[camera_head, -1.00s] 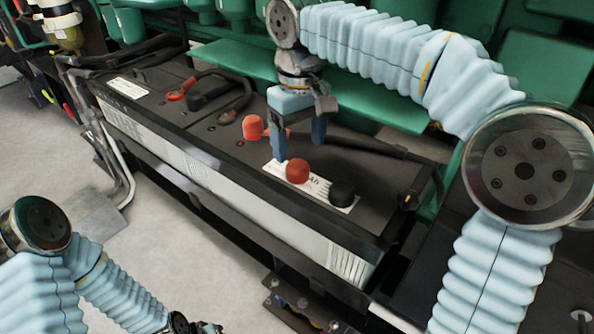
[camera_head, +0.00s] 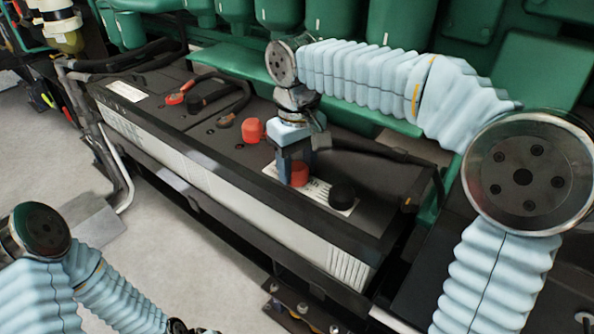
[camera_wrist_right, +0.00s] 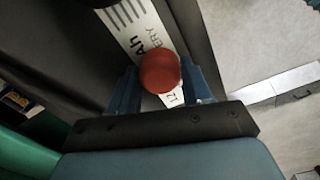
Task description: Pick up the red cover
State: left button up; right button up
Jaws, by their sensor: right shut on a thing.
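The red cover (camera_head: 300,175) is a short round cap on the black battery top, beside a white label. My right gripper (camera_head: 293,172) points down over it, and its blue fingers are closed on the cover. In the right wrist view the red cover (camera_wrist_right: 160,70) sits between the two blue fingers (camera_wrist_right: 160,88). I cannot tell whether it is lifted off the battery.
A second red cap (camera_head: 252,130) and a black cap (camera_head: 342,196) stand nearby on the battery (camera_head: 225,150). Cables with red and black ends (camera_head: 180,95) lie at its far left. Green engine parts (camera_head: 330,100) rise behind. The grey floor (camera_head: 150,240) in front is clear.

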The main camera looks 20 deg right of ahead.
jog(key=shift+c, duration=0.6)
jog(key=shift+r, duration=0.1)
